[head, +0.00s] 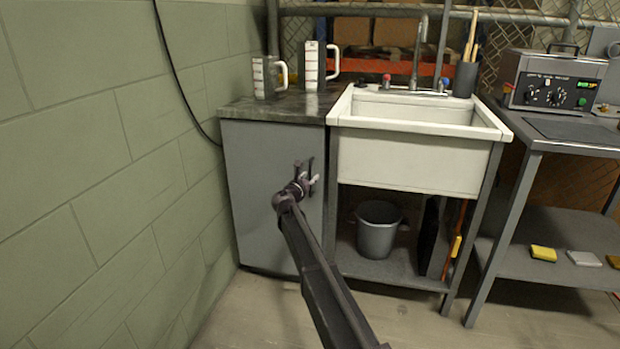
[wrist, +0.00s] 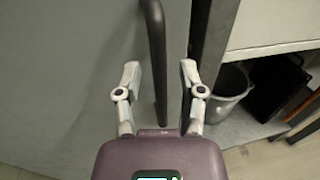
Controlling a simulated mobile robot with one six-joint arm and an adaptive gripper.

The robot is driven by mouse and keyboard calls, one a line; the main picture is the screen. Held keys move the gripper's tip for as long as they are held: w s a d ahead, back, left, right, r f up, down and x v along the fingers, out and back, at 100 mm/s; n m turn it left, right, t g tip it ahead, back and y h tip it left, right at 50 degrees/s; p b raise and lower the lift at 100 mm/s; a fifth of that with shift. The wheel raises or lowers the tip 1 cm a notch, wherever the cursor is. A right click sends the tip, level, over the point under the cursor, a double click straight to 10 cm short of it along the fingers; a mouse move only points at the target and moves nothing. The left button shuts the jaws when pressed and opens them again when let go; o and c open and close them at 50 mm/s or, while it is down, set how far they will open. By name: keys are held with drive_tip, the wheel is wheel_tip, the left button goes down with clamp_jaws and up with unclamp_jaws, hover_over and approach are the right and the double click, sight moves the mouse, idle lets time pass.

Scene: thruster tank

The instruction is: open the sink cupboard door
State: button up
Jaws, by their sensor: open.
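The sink cupboard door (head: 262,170) is a flat grey panel left of the sink, and it looks closed. It fills the left of the wrist view (wrist: 60,80). A dark vertical bar handle (wrist: 156,60) runs along the door near its right edge. In the wrist view my gripper (wrist: 160,75) is open, with one pale finger on each side of the handle's line. I cannot tell whether the fingers touch it. In the head view my gripper (head: 306,176) is in front of the door's right side and hides part of the handle.
Right of the door is an open space under the white sink (head: 415,150), with a grey bucket (head: 378,230) on a low shelf. A green block wall (head: 120,160) stands close on the left. Two measuring jugs (head: 315,66) stand on the cupboard top. A steel table (head: 560,130) is at the right.

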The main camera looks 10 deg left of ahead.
drive_tip(key=shift+w, duration=0.1)
clamp_jaws()
idle(0.4)
